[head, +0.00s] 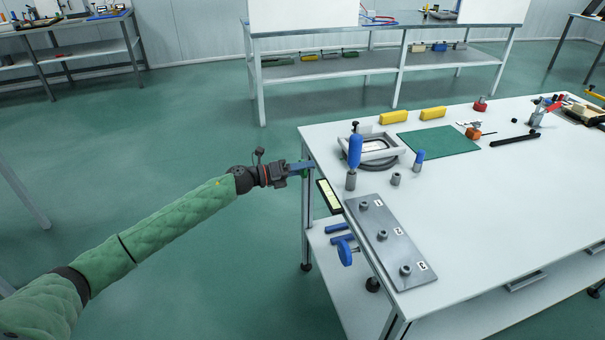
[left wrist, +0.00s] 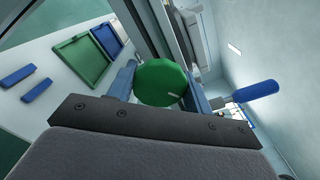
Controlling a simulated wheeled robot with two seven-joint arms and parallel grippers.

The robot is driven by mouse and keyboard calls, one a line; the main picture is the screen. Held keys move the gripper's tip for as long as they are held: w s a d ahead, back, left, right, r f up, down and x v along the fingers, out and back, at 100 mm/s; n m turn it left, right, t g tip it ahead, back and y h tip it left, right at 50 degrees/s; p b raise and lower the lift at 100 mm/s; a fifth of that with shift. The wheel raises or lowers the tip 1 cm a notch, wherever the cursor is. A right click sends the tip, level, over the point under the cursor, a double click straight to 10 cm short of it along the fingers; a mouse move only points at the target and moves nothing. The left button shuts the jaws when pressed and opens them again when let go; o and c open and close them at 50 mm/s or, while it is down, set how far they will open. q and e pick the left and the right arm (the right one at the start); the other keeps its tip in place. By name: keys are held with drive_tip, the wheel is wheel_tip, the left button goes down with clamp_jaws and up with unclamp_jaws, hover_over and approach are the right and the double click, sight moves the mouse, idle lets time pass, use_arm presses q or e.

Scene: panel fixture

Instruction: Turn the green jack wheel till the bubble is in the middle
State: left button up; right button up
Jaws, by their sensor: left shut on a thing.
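The green jack wheel (left wrist: 160,82) shows in the left wrist view as a round disc with a pale mark near its edge. My left gripper (left wrist: 161,88) is shut on it, with one blue finger on each side of the disc. A level with a pale yellow-green vial in a dark frame (head: 329,197) lies along the table's left edge. Its bubble is too small to make out. My right gripper is not in view.
On the white table (head: 480,200) are a grey plate with numbered posts (head: 390,243), a blue-handled tool (head: 355,152) and a green mat (head: 438,141). The floor left of the table is clear.

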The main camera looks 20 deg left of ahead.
use_arm(q)
drive_tip(key=shift+f+m+b, duration=0.15)
drive_tip(key=shift+m+b, duration=0.5)
drive_tip(key=shift+m, duration=0.25)
drive_tip(key=o, duration=1)
drive_tip(key=shift+c, duration=0.2)
drive_tip(key=v, duration=0.7)
drive_tip(key=shift+s+a+b, duration=0.25)
drive_tip(key=shift+a+b, duration=0.1)
drive_tip(key=shift+b, duration=0.1)
